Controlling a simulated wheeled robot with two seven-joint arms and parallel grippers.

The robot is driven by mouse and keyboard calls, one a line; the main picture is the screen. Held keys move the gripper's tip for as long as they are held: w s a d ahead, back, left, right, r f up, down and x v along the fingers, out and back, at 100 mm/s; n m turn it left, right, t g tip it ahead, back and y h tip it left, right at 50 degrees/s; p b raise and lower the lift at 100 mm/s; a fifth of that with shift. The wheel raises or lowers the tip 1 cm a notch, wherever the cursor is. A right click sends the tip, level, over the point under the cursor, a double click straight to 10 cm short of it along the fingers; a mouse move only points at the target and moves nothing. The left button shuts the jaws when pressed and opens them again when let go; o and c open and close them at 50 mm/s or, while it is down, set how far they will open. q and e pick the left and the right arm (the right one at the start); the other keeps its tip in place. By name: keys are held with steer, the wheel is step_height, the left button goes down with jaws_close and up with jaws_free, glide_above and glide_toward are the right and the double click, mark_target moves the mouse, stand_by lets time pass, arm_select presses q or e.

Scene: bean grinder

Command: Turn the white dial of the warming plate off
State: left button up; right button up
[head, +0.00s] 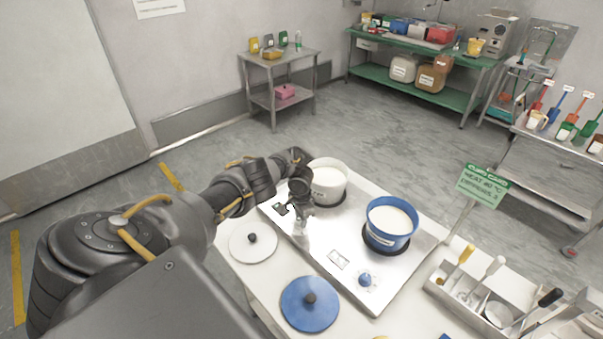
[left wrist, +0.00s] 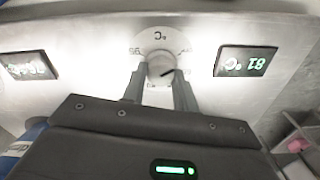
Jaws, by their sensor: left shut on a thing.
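The steel warming plate (head: 318,262) lies on the white table with a white pot (head: 328,184) and a blue pot (head: 391,222) on it. My left gripper (head: 301,216) reaches down to the plate's front strip, in front of the white pot. In the left wrist view its two fingers (left wrist: 160,83) are shut on the white dial (left wrist: 160,66), one on each side. A dark pointer mark and a printed scale show around the dial. A lit display (left wrist: 245,62) with upside-down green digits is beside it. The dial is mostly hidden in the head view. My right gripper is out of view.
The blue dial (head: 366,279) and its display (head: 339,259) are farther right on the plate. A white lid (head: 253,243) and a blue lid (head: 310,304) lie in front. A utensil tray (head: 477,302) stands at the right, by a green sign (head: 482,186).

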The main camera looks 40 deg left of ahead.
arm_select(q)
steer(key=o, duration=1)
step_height(320, 180, up, 11)
steer(key=shift+f+p, duration=0.1)
steer(key=shift+p, duration=0.8)
